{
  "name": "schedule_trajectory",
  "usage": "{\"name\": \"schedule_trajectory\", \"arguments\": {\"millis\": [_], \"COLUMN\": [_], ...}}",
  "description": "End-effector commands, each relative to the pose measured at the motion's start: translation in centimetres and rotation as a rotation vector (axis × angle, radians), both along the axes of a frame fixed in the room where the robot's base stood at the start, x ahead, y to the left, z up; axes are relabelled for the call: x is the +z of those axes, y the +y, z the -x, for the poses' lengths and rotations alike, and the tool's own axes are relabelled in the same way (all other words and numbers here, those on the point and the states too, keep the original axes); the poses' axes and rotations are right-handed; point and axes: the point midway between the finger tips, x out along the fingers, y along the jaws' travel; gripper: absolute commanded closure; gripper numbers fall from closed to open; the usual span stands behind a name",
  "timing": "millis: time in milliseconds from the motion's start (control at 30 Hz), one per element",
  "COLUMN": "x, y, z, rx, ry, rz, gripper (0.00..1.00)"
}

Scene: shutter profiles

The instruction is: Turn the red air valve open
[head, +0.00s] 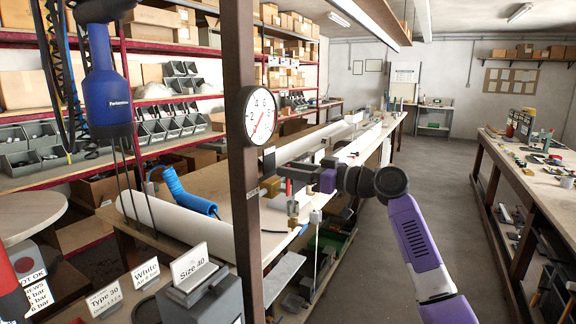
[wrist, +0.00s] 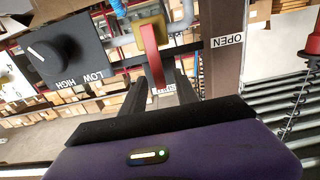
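The air valve shows in the wrist view as a brass body (wrist: 151,31) with a long flat red lever (wrist: 153,62) running down the picture from it. A white label reading OPEN (wrist: 227,40) is on the brown post to the right of the lever. My gripper (wrist: 163,86) has its two dark fingers apart, one on each side of the lever's lower end; I cannot tell whether they touch it. A second small label behind the lever's end is mostly covered. In the head view my gripper (head: 277,182) is beside the post, near the brass valve body.
The brown post (head: 242,200) carries a round pressure gauge (head: 259,116) above the valve. A grey box with a LOW/HIGH knob (wrist: 62,52) lies to the left in the wrist view. A blue tool (head: 107,95) hangs at left. The aisle (head: 400,230) is clear.

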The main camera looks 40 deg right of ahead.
Motion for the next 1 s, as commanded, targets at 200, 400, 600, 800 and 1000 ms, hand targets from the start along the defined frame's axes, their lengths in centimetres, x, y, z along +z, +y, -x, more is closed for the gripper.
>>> {"name": "schedule_trajectory", "arguments": {"millis": [200,400,600,800,1000], "x": [0.01,-0.04,-0.03,-0.03,-0.03], "y": [0.45,0.45,0.44,0.43,0.43], "z": [-1.21,-1.24,-1.22,-1.22,-1.21], "rx": [-0.001,-0.001,-0.001,-0.001,-0.001], "ry": [0.0,0.0,0.0,0.0,0.0], "rz": [0.001,0.001,0.001,0.0,0.0], "gripper": [0.64,0.64,0.97,1.0,1.0]}}
